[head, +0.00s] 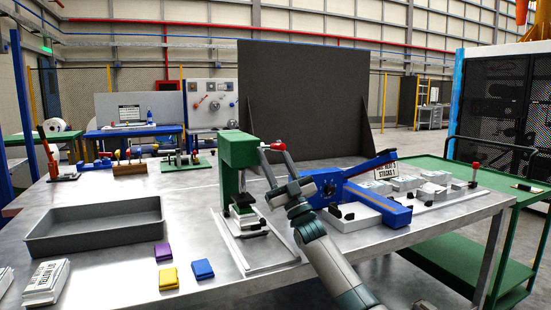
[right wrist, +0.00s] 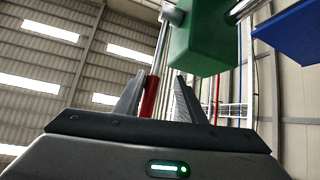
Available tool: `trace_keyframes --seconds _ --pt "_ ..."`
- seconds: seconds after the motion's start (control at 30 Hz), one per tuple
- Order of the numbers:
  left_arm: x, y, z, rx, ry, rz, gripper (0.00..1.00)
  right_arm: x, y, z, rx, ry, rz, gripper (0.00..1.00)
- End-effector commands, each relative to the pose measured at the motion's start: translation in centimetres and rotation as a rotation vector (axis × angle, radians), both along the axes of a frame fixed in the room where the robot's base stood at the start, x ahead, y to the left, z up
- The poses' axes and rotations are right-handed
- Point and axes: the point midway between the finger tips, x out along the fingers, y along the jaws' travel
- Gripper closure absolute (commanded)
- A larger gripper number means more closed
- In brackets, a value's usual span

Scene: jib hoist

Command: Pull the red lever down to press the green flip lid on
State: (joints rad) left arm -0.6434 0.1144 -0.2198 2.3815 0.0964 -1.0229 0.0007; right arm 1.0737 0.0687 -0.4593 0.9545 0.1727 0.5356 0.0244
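The green press (head: 238,150) stands upright on a metal base plate at the middle of the table. Its lever ends in a red handle (head: 278,146), raised at the upper right of the press. Under the press head a small dark green piece, seemingly the lid (head: 243,199), sits above a pale block; whether it is seated is too small to tell. My right gripper (head: 275,158) is at the red handle. In the right wrist view the red handle (right wrist: 150,96) shows between the spread fingers, closer to the left one. My left gripper is not in view.
A grey tray (head: 95,238) lies left of the press. Purple (head: 163,251), yellow (head: 168,279) and blue (head: 203,269) blocks lie in front. A blue lever tool (head: 395,213) stands close on the right, with white boxes beyond it. A dark panel (head: 300,100) rises behind.

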Motion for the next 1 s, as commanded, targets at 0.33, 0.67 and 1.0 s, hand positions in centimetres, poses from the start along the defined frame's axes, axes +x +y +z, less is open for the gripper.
trace_keyframes --seconds 0.33,0.67,1.0 --pt "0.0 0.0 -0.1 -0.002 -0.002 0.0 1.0 -1.0 -0.7 -1.7 0.0 0.001 0.0 0.65" --pt "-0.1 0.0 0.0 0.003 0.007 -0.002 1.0 -4.2 -2.7 -2.5 -0.001 0.001 0.0 0.65" --pt "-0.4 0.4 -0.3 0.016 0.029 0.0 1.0 -8.4 -5.5 -2.5 -0.001 0.001 -0.001 0.65"
